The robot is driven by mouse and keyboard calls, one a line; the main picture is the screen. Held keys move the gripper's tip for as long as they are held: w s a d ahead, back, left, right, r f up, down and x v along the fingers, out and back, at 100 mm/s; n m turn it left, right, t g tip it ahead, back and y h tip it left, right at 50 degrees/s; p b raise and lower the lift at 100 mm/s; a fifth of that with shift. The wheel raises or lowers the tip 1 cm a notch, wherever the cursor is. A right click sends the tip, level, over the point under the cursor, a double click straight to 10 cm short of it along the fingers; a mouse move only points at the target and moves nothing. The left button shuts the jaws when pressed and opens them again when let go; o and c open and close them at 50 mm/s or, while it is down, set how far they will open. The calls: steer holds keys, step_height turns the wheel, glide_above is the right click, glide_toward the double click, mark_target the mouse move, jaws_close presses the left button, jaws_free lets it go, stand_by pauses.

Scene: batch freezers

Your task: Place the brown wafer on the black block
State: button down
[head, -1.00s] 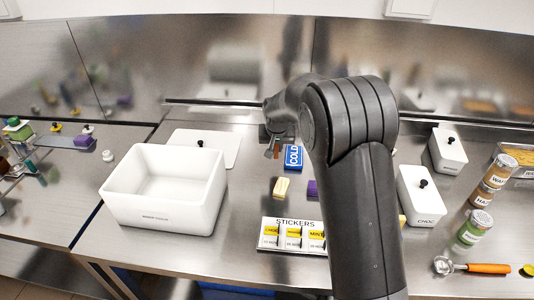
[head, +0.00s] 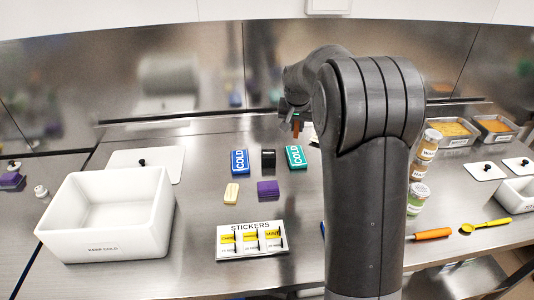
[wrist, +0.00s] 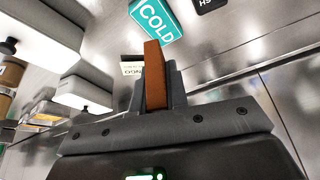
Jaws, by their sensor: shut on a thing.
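The brown wafer (wrist: 154,75) stands upright between the fingers of my gripper (wrist: 158,92) in the wrist view. In the head view my gripper (head: 292,118) is shut on the wafer (head: 296,129), held above the back of the counter. The black block (head: 268,160) lies on the counter between a blue COLD block (head: 239,161) and a teal COLD block (head: 296,157). My gripper is above and slightly right of it in the picture. In the wrist view the teal block (wrist: 156,18) is beyond the wafer, and a black lettered thing is at the top edge.
A STICKERS holder (head: 252,241) is nearer the front edge. A white bin (head: 108,249) stands left.

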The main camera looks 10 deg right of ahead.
steer(key=d, duration=0.1)
glide_above(269, 152)
steer(key=shift+m, duration=0.4)
step_height(269, 152, down, 6)
steer(key=shift+d+f, duration=0.1)
steer(key=shift+f, duration=2.15)
steer(key=shift+f, duration=0.1)
steer(key=c, duration=1.4)
jaws_free()
